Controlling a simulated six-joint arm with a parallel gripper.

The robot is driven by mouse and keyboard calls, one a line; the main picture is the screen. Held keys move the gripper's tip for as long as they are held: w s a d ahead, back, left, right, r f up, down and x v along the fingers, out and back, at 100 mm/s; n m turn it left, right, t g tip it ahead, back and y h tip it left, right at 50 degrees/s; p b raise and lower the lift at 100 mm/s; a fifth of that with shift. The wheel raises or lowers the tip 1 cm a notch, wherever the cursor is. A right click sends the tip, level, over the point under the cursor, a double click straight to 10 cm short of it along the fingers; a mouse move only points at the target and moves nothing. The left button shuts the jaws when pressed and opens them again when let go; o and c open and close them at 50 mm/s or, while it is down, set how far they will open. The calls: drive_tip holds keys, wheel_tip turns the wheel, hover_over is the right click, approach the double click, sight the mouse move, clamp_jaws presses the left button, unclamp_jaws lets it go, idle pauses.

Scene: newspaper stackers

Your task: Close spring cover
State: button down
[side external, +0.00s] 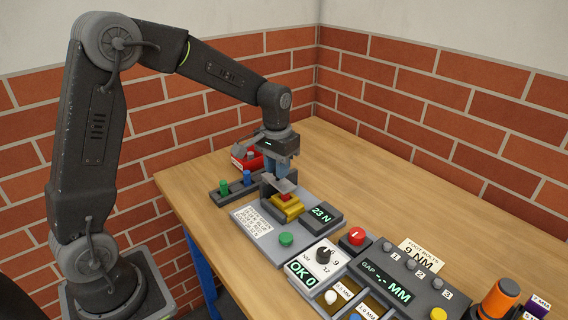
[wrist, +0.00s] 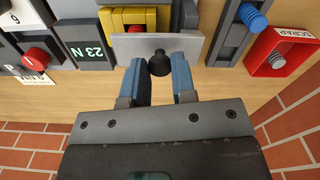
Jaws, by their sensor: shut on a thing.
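The spring cover looks to be a flat grey plate (side external: 280,184) with a black knob (wrist: 160,62) on it. My gripper (wrist: 160,70), with blue fingers, is shut on the knob. In the side view my gripper (side external: 277,168) is above the plate, partly hiding it. The plate sits raised and tilted at the back of a yellow block (side external: 287,213) with a red part on it. In the wrist view the plate (wrist: 185,45) lies in front of the yellow block (wrist: 113,18) and covers part of it. The knob is hidden in the side view.
A display (side external: 321,213) reading 23 N is beside the yellow block. A green button (side external: 286,239) is on the grey base in front. A dark rack with green and blue pegs (side external: 247,177) and a red scrap bin (wrist: 284,52) stand close by. The table's back right is clear.

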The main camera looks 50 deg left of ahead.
drive_tip(key=shift+s, duration=0.2)
drive_tip(key=c, duration=0.9)
unclamp_jaws()
wheel_tip(320, 180, up, 14)
drive_tip(key=shift+f, duration=0.1)
